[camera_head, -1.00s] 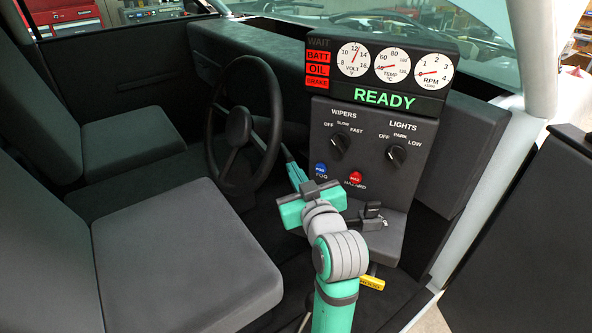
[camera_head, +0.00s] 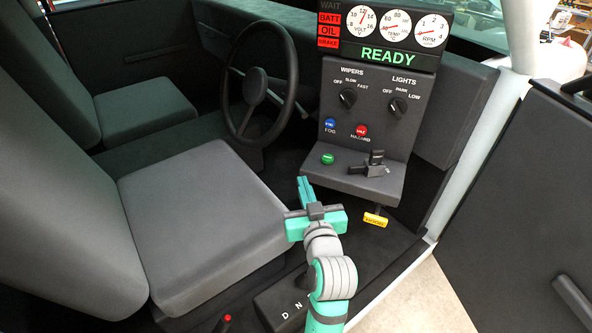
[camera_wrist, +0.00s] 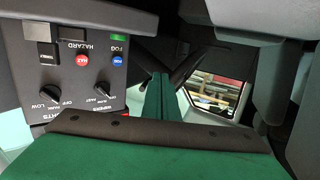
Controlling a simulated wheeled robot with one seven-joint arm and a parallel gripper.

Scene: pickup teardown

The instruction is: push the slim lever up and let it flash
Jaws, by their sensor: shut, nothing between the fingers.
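Thin grey stalks stick out by the steering wheel (camera_head: 239,117): one at the left rim (camera_head: 236,72), one at the right (camera_head: 302,111). I cannot tell which of them, if either, is the slim lever. My gripper (camera_head: 303,181) is shut and empty, low in front of the console and below the wheel, apart from both stalks. In the wrist view, its closed green fingers (camera_wrist: 158,96) point toward the dark wheel area, and no stalk shows clearly.
The console (camera_head: 335,128) has wiper and light knobs, blue (camera_head: 330,124) and red (camera_head: 361,131) buttons, a green button (camera_head: 327,159) and a black lever (camera_head: 375,163) on its ledge. A yellow handle (camera_head: 375,220) hangs below. The seat (camera_head: 205,225) stands left. The display reads READY.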

